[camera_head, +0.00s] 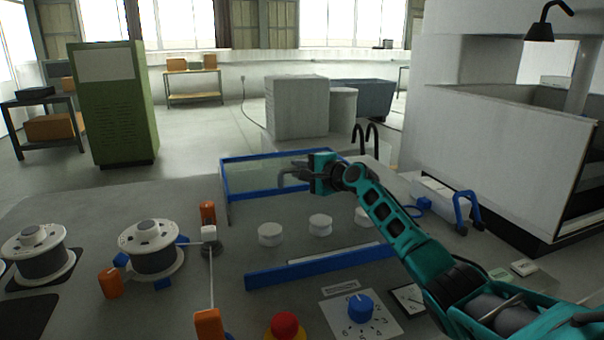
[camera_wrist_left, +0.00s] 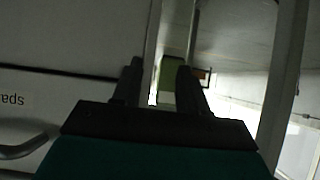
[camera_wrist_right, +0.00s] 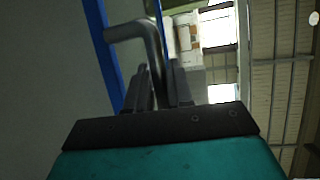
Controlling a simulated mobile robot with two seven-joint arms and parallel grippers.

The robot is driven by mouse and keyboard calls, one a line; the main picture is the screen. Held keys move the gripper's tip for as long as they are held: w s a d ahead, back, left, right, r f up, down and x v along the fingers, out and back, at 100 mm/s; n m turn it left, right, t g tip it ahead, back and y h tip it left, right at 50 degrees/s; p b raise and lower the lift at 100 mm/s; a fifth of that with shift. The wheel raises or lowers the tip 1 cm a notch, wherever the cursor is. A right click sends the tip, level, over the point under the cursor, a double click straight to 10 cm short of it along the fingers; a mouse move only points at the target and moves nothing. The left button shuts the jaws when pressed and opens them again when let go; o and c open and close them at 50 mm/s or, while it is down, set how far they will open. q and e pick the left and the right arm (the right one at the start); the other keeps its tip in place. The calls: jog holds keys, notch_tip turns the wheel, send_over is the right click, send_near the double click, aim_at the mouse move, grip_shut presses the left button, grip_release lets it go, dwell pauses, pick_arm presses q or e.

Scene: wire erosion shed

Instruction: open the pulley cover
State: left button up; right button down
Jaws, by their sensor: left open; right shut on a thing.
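The pulley cover (camera_head: 262,156) looks like a clear panel in a blue frame, standing at the back of the pulley recess. Its exact angle is hard to judge. Its grey bent handle (camera_head: 288,178) shows at the gripper tips and in the right wrist view (camera_wrist_right: 136,30). My right gripper (camera_head: 303,170) is shut on the handle; its fingers also show in the right wrist view (camera_wrist_right: 162,88). Several white pulleys, one of them in the middle (camera_head: 320,225), sit in front of the cover. My left gripper (camera_wrist_left: 162,85) is open and empty, outside the head view.
A blue bar (camera_head: 320,267) runs along the front of the pulleys. Spools (camera_head: 152,247), orange posts, a red button (camera_head: 285,325) and a blue knob (camera_head: 360,307) crowd the worktop. A white-walled tank (camera_head: 510,150) stands at right. A grey handle (camera_wrist_left: 25,147) shows in the left wrist view.

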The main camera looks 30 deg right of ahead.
jog(key=shift+d+r, duration=0.1)
jog(key=shift+r, duration=0.15)
jog(key=c, duration=1.5)
grip_release()
jog(key=o, duration=0.4)
jog(key=shift+w+f, duration=0.2)
jog(key=shift+w, duration=0.05)
jog(key=shift+s, duration=0.1)
jog(key=p+v, duration=0.2)
jog(key=v, duration=1.1)
